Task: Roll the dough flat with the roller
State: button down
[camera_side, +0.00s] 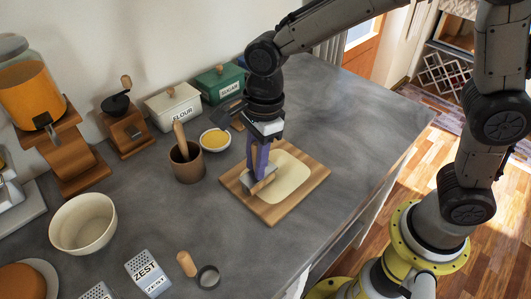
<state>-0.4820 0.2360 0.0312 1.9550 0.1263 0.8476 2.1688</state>
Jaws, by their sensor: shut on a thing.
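A pale, flat sheet of dough (289,178) lies on a wooden board (315,177) on the grey counter. My gripper (259,176) points down over the left part of the dough, its purple fingers shut on the roller (263,187). The roller is small, with a greyish body and a bit of wood showing, and is partly hidden by the fingers. It is low at the dough's left side; I cannot tell whether it presses on the dough.
Left of the board stand a brown cup (187,167) with a wooden handle in it and a small bowl of yellow food (215,139). Behind are a flour tin (174,108) and a green sugar tin (220,83). A cream bowl (84,225) stands far left. Counter right of the board is clear.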

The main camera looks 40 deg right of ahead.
jog(key=shift+w+f, duration=0.1)
jog(key=shift+w, duration=0.55)
jog(key=shift+s+d, duration=0.1)
jog(key=shift+d, duration=5.3)
notch_tip(320, 180, up, 9)
jog(key=shift+f, duration=0.2)
